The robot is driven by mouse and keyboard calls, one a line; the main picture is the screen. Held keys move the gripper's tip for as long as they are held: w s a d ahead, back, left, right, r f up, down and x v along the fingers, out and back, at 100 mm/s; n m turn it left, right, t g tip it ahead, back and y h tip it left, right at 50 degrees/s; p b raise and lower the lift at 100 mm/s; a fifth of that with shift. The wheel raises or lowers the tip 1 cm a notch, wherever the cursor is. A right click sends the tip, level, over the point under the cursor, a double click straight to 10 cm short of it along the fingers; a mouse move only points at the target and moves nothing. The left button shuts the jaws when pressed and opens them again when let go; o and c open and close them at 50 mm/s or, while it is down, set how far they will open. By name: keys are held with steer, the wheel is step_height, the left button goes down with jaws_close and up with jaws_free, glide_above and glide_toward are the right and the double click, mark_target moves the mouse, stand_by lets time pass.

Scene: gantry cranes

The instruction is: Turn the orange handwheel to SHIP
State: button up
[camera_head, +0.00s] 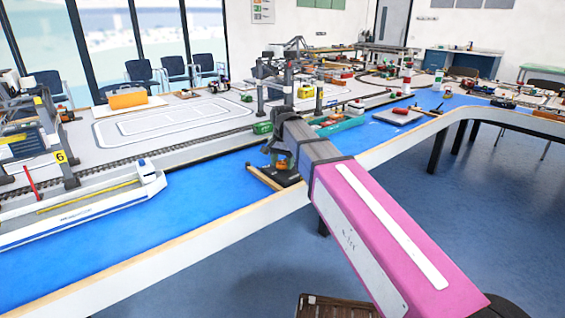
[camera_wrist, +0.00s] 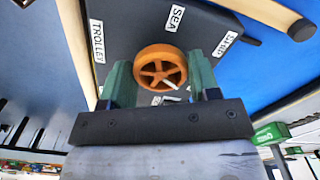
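The orange handwheel (camera_wrist: 160,68) is a spoked wheel on a dark panel (camera_wrist: 135,15) in the wrist view. A small white pointer lies at its lower right. Labels on the panel read TROLLEY (camera_wrist: 97,40) and SEA (camera_wrist: 175,18); a third label (camera_wrist: 226,44) at the right is tilted and hard to read. No label clearly reads SHIP. My gripper (camera_wrist: 161,78) has one green finger on each side of the wheel, both appearing against its rim. In the head view my gripper (camera_head: 281,158) is low at the dark panel, and my arm partly hides the wheel.
A blue water channel (camera_head: 215,185) runs along the table, with a white ship (camera_head: 85,205) at the left. A gantry crane (camera_head: 285,80) stands behind my gripper. A wooden strip (camera_head: 263,178) lies beside the panel. The blue floor (camera_head: 480,215) at the right is clear.

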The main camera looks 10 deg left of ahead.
mark_target(284, 163)
steer(key=shift+n, duration=0.4)
steer(key=n, duration=0.4)
steer(key=shift+d+n, duration=0.1)
steer(key=shift+n, duration=0.3)
steer(key=n, duration=0.5)
steer(key=shift+n, duration=0.7)
steer(key=o, duration=0.9)
steer(key=shift+d, duration=0.1)
steer(key=shift+o, duration=0.2)
step_height(284, 163, up, 11)
steer(key=shift+f, duration=0.1)
